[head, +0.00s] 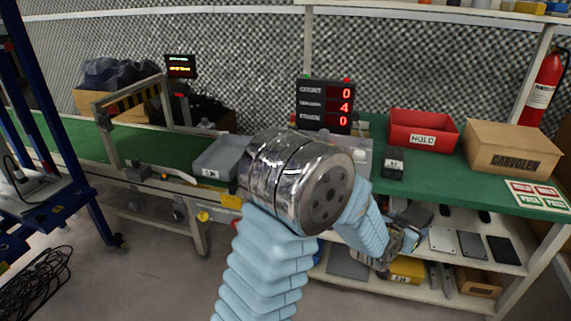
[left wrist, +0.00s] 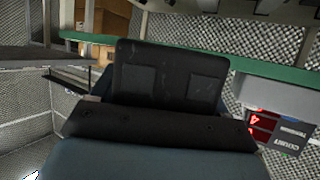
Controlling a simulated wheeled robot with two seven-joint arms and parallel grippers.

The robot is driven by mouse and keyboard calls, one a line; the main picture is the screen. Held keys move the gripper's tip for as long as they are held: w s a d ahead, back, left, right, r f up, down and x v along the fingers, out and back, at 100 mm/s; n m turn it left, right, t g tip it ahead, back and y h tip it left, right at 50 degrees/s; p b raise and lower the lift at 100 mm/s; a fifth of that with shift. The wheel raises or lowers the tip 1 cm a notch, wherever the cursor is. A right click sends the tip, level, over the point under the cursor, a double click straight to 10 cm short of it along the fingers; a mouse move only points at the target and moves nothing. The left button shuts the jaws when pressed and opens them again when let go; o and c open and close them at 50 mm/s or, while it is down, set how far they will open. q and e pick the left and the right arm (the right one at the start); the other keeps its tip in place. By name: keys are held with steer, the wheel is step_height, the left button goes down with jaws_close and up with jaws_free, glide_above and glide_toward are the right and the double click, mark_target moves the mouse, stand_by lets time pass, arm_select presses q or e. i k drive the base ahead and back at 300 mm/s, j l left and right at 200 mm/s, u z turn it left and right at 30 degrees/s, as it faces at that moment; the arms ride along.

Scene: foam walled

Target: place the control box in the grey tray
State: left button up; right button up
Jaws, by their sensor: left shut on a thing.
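My left gripper (head: 400,238) is at the front edge of the green bench, low and right of centre in the head view. It is shut on a dark grey box, which I take to be the control box (head: 418,214); the fingers partly cover it. In the left wrist view a dark shape with two square patches fills the middle; I cannot tell how much of it is box or gripper. The grey tray (head: 208,173), with a white label, stands on the bench left of my arm's metal joint, apart from the gripper. My right gripper is not in view.
A red HOLD bin (head: 422,131), a cardboard box (head: 512,148) and a small black block (head: 393,166) stand on the bench's right side. A counter display (head: 325,105) stands behind.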

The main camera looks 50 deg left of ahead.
mark_target(224, 163)
steer(key=j+u, duration=0.2)
steer(key=u, duration=0.25)
steer(key=j+u, duration=0.2)
steer(key=u, duration=0.2)
steer(key=i+j+u, duration=0.15)
steer(key=u, duration=0.3)
steer(key=j+u, duration=0.15)
steer(key=u, duration=0.25)
steer(key=i+j+u, duration=0.1)
steer(key=u, duration=0.35)
steer(key=i+u, duration=0.2)
steer(key=u, duration=0.2)
steer(key=i+j+z, duration=0.45)
steer(key=i, duration=0.15)
steer(key=i+j+z, duration=0.1)
steer(key=z, duration=0.35)
steer(key=i+j+z, duration=0.2)
steer(key=z, duration=0.2)
steer(key=i+j+z, duration=0.15)
steer(key=z, duration=0.3)
steer(key=i+j+z, duration=0.1)
steer(key=j+z, duration=0.2)
steer(key=z, duration=0.15)
steer(key=j+z, duration=0.25)
steer(key=z, duration=0.15)
